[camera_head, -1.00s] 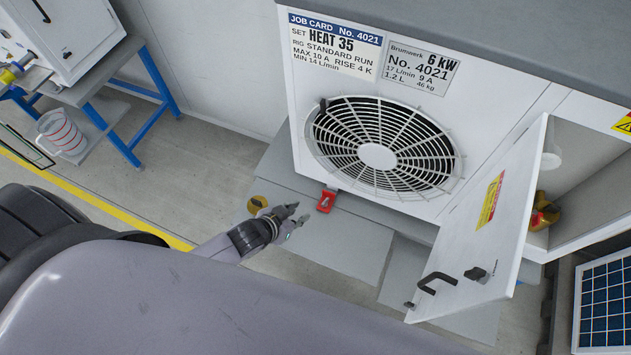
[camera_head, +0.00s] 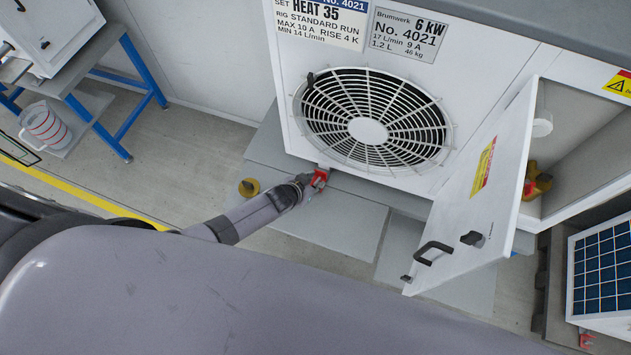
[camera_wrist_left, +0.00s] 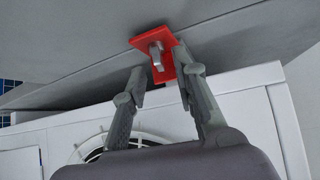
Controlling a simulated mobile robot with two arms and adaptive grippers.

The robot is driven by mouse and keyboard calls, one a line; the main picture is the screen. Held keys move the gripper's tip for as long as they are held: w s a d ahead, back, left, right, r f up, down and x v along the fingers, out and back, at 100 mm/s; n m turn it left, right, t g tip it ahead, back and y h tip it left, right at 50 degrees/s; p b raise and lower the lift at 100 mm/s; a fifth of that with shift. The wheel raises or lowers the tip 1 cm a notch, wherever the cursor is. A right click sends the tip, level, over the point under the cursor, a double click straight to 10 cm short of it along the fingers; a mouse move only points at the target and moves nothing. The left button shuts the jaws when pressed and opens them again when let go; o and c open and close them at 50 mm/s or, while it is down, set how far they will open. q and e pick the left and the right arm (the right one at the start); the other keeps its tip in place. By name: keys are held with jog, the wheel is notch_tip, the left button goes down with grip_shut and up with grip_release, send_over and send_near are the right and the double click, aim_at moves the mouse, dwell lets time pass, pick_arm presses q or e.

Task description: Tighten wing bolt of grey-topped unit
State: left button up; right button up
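The grey-topped unit (camera_head: 262,70) is a white cabinet with a round fan grille, labelled No. 4021. Its red plate (camera_head: 320,178) sits at the lower front edge below the grille. In the left wrist view a silver wing bolt (camera_wrist_left: 156,56) stands on the red plate (camera_wrist_left: 143,41). My left gripper (camera_head: 309,184) is at the red plate in the head view. In the left wrist view its fingers (camera_wrist_left: 161,64) are apart, with the wing bolt near and between their tips; I cannot tell whether they touch it. My right gripper is not in view.
The unit's white door (camera_head: 475,200) with a black handle (camera_head: 433,252) stands open to the right. A yellow round part (camera_head: 249,187) lies left of my gripper. A blue-legged bench (camera_head: 110,140) with a striped jug (camera_head: 47,125) is at far left. A solar panel (camera_head: 602,280) stands right.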

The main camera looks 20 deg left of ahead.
pick_arm(q)
jog(key=shift+x, duration=0.8)
jog(key=shift+c, duration=0.4)
grip_shut()
